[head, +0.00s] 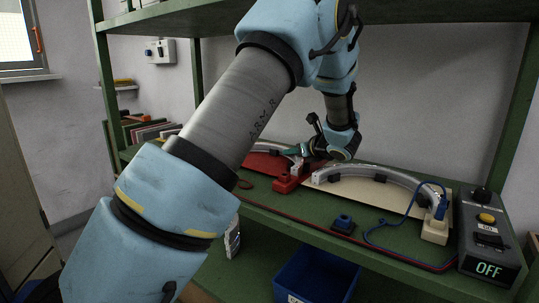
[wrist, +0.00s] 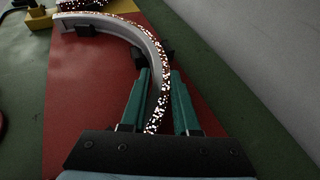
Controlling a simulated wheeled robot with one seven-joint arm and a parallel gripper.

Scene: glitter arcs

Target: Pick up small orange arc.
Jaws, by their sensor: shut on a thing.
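The arc (wrist: 146,36) in my gripper is a curved grey strip with an orange-and-white glittering upper edge. It runs over a red board (wrist: 90,110) in the wrist view. My gripper (wrist: 160,76) has its teal fingers on both sides of the near part of the arc, shut on it. The arc's far end curves to the upper left, close to the board. In the head view the arc (head: 268,146) shows partly behind my gripper (head: 298,151). I cannot tell whether it is lifted off the board.
A larger grey arc (head: 385,173) stands on a cream board to the right. A red block (head: 287,184), a blue block (head: 343,222) and a control box reading OFF (head: 488,244) are on the green shelf. A blue bin (head: 315,277) is below. A yellow block (wrist: 38,19) is at the upper left.

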